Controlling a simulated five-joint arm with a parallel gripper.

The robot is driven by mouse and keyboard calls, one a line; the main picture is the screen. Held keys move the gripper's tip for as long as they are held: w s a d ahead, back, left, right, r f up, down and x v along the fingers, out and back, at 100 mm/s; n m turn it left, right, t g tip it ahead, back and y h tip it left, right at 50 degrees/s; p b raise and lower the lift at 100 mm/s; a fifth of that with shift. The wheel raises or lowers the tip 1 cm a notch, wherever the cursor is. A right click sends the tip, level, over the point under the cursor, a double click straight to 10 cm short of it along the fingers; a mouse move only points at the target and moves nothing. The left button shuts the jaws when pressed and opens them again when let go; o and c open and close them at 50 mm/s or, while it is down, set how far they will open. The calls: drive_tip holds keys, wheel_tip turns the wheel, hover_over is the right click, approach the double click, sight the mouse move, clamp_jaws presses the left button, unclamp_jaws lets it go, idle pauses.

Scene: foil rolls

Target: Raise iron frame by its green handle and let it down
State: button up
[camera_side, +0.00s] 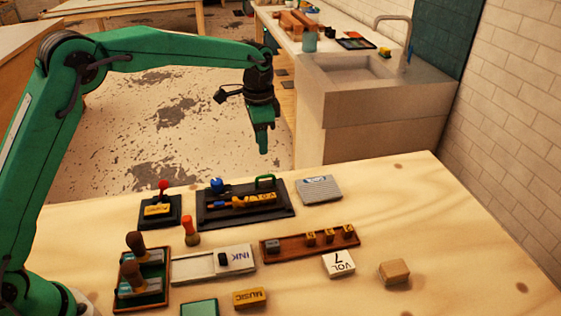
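The iron frame (284,211) looks like a dark, flat rectangular tray lying on the wooden table. Its green handle (265,182) stands up as a small arch near the back right part. Inside the frame are yellow lettered blocks, a blue knob and an orange-tipped piece. My gripper (263,150) points down in the air above and behind the handle in the picture, apart from it. Its fingers overlap from this angle, so the gap between them does not show. I see nothing held in it.
A red-knobbed block (163,208) stands close left of the frame, and a grey plate (318,189) close right. In front are an orange-red peg (190,232), an INK slider (215,262) and a brown rack (288,246). The table's right side (440,220) is clear.

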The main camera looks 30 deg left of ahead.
drive_tip(key=s+a+r+n+t, duration=0.1)
drive_tip(key=s+a+r+n, duration=0.15)
drive_tip(key=s+r, duration=0.45)
drive_tip(key=s+a+r+n+t, duration=0.2)
drive_tip(key=s+a+r, duration=0.25)
drive_tip(key=s, duration=0.35)
drive_tip(key=s+a+f+n+t, duration=0.1)
drive_tip(key=s+n, duration=0.1)
drive_tip(key=s, duration=0.7)
drive_tip(key=s+a+f+n+t, duration=0.1)
drive_tip(key=s+a+n, duration=0.1)
drive_tip(key=s, duration=0.6)
drive_tip(key=shift+s+a, duration=0.25)
drive_tip(key=shift+s, duration=0.15)
drive_tip(key=shift+f, duration=0.1)
idle(0.5)
